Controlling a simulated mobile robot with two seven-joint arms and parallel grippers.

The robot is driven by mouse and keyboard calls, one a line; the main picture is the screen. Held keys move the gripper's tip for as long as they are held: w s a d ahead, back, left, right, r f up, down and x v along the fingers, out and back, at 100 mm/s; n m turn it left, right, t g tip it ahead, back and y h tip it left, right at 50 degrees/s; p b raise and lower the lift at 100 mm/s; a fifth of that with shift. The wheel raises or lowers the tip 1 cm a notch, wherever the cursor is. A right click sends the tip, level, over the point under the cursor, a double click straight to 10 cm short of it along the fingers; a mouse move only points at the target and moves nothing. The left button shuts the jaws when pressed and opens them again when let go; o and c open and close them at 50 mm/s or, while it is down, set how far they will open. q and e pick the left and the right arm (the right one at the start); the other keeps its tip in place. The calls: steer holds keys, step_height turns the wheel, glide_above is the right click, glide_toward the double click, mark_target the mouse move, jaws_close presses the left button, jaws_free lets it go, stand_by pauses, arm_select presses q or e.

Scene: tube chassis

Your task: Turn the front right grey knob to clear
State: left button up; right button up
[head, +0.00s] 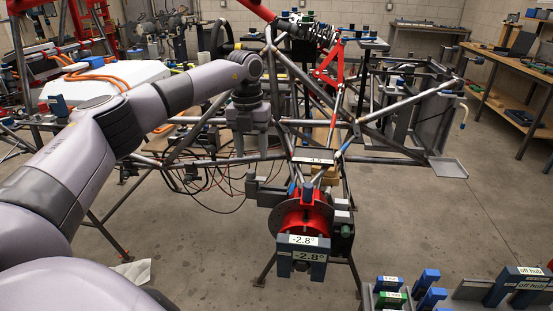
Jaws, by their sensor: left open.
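The tube chassis (385,130) fills the middle of the head view, with bare grey tubes meeting near its front corner. A red hub (312,218) with a dark disc sits at that corner. I cannot make out for certain which small grey part there is the front right knob. My left gripper (251,150) points down over the tubes, left of and above the hub. Its two fingers are apart, and I see nothing held between them. My right gripper is not in view.
Cables (205,180) hang under the tubes. Labelled blue and green blocks (390,298) stand at bottom right. The floor (440,220) at right is clear.

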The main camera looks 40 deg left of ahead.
mark_target(251, 171)
arm_select(q)
steer(key=shift+w+a+r, duration=0.25)
steer(key=shift+a+r, duration=0.1)
steer(key=shift+a, duration=0.1)
steer(key=shift+a+f, duration=0.1)
step_height(251, 171, down, 7)
steer(key=shift+s+r, duration=0.1)
steer(key=shift+r, duration=0.05)
jaws_close()
